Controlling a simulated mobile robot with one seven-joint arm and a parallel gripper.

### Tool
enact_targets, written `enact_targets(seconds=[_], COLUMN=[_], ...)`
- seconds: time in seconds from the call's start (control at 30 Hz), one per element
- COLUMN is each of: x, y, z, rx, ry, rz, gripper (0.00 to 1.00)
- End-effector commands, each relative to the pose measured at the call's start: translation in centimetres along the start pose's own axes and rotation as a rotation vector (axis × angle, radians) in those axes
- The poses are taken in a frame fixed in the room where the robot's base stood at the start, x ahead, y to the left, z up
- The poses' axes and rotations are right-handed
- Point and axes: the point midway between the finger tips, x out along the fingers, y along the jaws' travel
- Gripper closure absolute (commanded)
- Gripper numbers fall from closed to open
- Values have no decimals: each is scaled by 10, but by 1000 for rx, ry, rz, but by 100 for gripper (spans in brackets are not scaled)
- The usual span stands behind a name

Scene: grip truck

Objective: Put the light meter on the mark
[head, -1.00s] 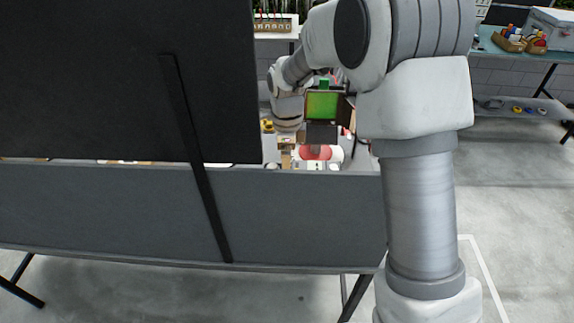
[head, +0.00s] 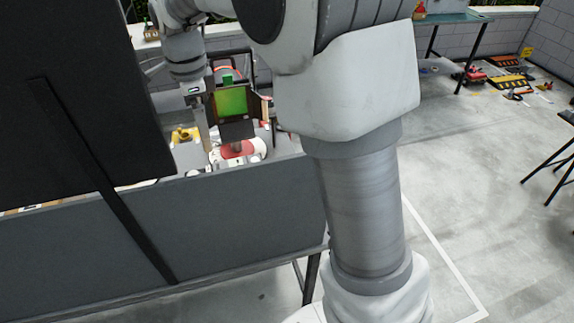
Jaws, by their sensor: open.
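My arm rises in front of the camera and bends over to the table. My gripper (head: 196,92) points down above the table at upper left, small and partly covered by its own wrist; it is open. I see nothing clearly held in it. I cannot pick out the light meter or the mark with certainty. A red and white rounded item (head: 238,150) lies on the table below and right of the gripper. A dark panel hides much of the tabletop.
A dark framed item with a bright green face (head: 232,103) stands beside my gripper. A yellow item (head: 184,135) lies below it. A tall black panel (head: 75,90) and a grey table side (head: 240,222) block the near left. Open concrete floor (head: 480,180) lies to the right.

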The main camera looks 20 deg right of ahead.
Motion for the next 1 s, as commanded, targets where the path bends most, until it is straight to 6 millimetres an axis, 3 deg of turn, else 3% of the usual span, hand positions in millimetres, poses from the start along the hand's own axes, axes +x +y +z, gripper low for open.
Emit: enact_targets(seconds=[0.2,0.5,0.8,1.0], x=[-43,-74,-69,-58], y=[47,129,211,239], z=[-36,-76,-104,-110], rx=[-299,-771,-1242,-1426], ry=[5,91,268,357], rz=[-102,-239,-328,-340], gripper=[3,3,3,3])
